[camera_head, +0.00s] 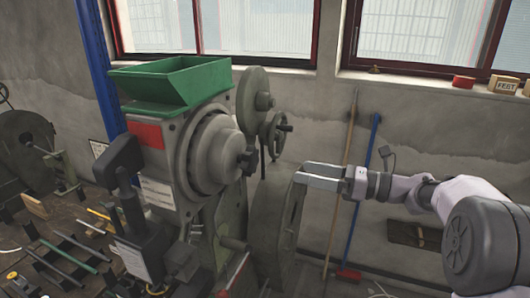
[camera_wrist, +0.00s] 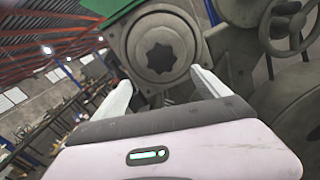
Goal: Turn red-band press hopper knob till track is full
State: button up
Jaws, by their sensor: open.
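The press with the red band (camera_head: 147,134) stands left of centre in the head view, with a green hopper (camera_head: 172,82) on top. On its round grey housing is a dark lobed knob (camera_head: 247,160), facing right. In the wrist view the star-shaped knob (camera_wrist: 160,57) lies ahead, a little above the line between my fingertips. My gripper (camera_head: 301,176) is open and empty, to the right of the knob and apart from it. Both pale fingers show in the wrist view (camera_wrist: 161,80). I cannot make out the track or how full it is.
A large grey wheel (camera_head: 272,225) stands below, between press and gripper. A handwheel (camera_head: 277,131) is behind the knob. A workbench (camera_head: 75,225) with rods and tools is at left. Brooms (camera_head: 368,160) lean on the wall behind my arm.

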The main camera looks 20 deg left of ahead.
aim_at(255, 162)
jog(key=a, duration=0.9)
jog(key=w+a, duration=0.1)
jog(key=a, duration=0.3)
jog(key=shift+a+f, duration=0.15)
jog(key=shift+a, duration=0.15)
jog(key=shift+w+a, duration=0.2)
jog(key=shift+a, duration=0.4)
jog(key=c, duration=1.4)
